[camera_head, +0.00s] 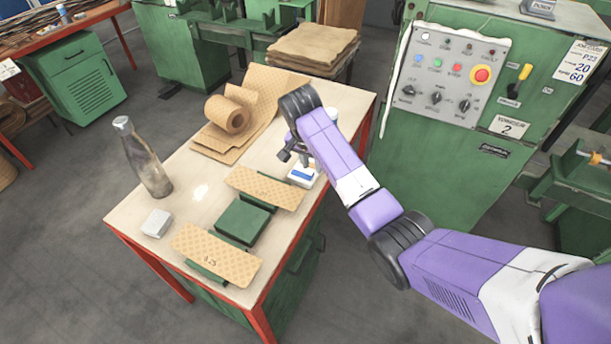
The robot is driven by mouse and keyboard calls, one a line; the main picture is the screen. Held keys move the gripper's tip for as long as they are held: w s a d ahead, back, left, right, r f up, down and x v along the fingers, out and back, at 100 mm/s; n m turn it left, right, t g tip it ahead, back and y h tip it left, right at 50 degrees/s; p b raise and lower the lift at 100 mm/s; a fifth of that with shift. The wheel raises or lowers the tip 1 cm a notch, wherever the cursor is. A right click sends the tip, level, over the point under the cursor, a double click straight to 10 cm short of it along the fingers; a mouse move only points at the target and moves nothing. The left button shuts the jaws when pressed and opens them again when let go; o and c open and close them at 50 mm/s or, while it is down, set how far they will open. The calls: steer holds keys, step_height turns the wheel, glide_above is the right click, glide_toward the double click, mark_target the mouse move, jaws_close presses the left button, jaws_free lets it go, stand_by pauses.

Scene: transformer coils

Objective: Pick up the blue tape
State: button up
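A small white item with a blue patch (302,174) lies on the workbench near its right edge; it is the only clearly blue thing on the bench, and I cannot tell for sure that it is the blue tape. My gripper (294,157) is over the bench just above and behind this item in the picture. Its dark fingers point down toward the bench. My wrist hides part of the area, and the fingers are too small to show whether they are apart, or whether they touch the item.
The workbench (183,172) has a red frame. It holds a cardboard roll (228,114), patterned sheets (264,188), a green block (243,221), a bottle (143,158) and a pale block (156,223). A green control cabinet (440,150) stands right of the bench. Bare tabletop shows at centre left.

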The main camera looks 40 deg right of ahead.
mark_target(302, 173)
steer(key=shift+x, duration=2.25)
steer(key=shift+a, duration=0.2)
jaws_close()
